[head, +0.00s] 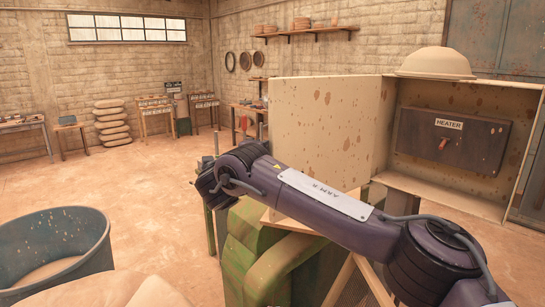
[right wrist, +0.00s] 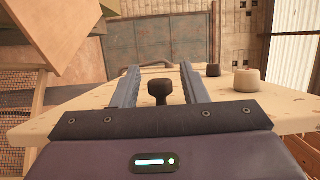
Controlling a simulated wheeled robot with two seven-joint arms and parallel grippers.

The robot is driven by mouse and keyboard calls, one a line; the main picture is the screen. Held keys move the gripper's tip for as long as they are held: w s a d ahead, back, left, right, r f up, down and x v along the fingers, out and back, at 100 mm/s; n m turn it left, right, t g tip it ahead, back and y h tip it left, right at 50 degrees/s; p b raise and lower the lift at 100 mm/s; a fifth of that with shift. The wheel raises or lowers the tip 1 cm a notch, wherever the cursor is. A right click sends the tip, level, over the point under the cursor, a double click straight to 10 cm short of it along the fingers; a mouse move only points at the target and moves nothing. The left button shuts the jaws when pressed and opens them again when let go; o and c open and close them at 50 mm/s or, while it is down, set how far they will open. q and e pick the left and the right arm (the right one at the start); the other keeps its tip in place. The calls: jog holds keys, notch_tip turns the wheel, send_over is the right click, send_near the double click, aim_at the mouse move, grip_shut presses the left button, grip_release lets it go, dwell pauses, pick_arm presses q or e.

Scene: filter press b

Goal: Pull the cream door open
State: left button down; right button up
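The cream door (head: 325,135) stands swung wide open to the left of its cream cabinet (head: 492,205), speckled with brown spots. Inside the cabinet is a dark panel (head: 470,147) marked HEATER with a small red switch (head: 443,144). My right arm crosses in front of the door's lower part, and its gripper is hidden in the head view. In the right wrist view my right gripper (right wrist: 160,72) is open, with its fingers on either side of a dark knob (right wrist: 160,92) on a cream surface. Gaps show between knob and fingers. My left gripper is not in view.
A cream bowl-like dome (head: 435,63) sits on top of the cabinet. A green object (head: 260,250) stands under the arm. A blue-grey tub (head: 90,262) is at the lower left. The floor (head: 150,190) between the tub and the far benches is clear.

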jog(key=shift+s+a+f, duration=0.1)
jog(key=shift+s+a, duration=0.05)
jog(key=shift+s, duration=0.05)
jog(key=b+v, duration=0.3)
jog(key=v, duration=0.4)
jog(key=shift+s, duration=0.15)
